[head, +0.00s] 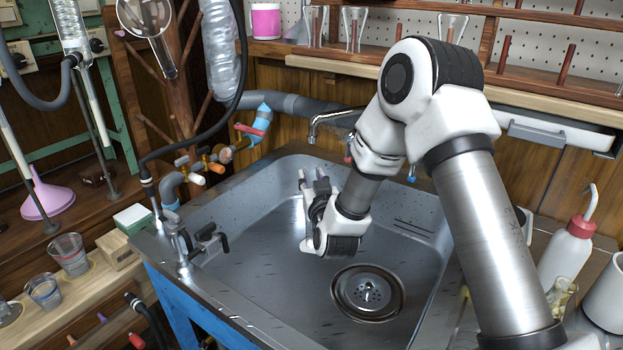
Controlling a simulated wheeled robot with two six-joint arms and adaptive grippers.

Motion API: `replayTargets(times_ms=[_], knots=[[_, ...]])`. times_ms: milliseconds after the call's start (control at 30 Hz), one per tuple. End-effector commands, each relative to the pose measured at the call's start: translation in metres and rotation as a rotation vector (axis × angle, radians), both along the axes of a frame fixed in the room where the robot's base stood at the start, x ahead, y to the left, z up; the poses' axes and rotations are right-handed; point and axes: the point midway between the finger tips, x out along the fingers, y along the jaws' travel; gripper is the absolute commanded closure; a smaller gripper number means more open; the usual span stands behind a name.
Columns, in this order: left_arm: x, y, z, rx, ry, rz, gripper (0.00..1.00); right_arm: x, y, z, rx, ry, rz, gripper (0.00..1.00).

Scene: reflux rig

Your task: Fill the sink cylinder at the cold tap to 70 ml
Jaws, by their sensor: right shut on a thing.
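My right gripper (312,186) is inside the sink basin, left of and below the tap's chrome spout (337,113). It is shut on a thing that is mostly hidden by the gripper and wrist. I take it for the sink cylinder, but its scale and any water in it cannot be made out. A blue tap knob (411,178) shows to the right of my forearm, and a red one (348,158) shows left of it. No water stream is visible at the spout. My left gripper is not in view.
The steel sink (250,290) has a round drain (368,293). A small tap (207,240) stands on its left rim. A wash bottle (568,250) stands to the right. Beakers (68,254) and a pink funnel (48,196) are at left. The basin's left part is free.

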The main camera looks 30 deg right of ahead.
Motion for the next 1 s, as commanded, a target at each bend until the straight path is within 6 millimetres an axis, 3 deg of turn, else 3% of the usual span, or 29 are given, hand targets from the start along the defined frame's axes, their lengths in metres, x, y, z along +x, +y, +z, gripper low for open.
replayTargets(times_ms=[200, 233, 300, 700, 867, 1000], knots=[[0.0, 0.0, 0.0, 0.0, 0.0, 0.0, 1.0, 0.0, 0.0, -0.002, 0.0, 0.003, 0.0, 1.0], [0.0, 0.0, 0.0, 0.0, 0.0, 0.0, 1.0, 0.0, 0.0, -0.002, 0.001, 0.004, 0.0, 0.66], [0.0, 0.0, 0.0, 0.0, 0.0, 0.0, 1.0, 0.0, 0.0, -0.002, 0.001, 0.004, 0.0, 0.41], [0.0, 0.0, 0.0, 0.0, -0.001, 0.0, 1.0, -0.006, 0.003, -0.002, 0.001, 0.003, 0.0, 0.4], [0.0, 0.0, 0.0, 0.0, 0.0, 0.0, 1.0, -0.035, 0.014, -0.002, 0.002, 0.006, 0.001, 0.4], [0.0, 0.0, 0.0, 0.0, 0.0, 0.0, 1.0, -0.069, 0.028, -0.003, 0.0, 0.008, 0.002, 0.4]])
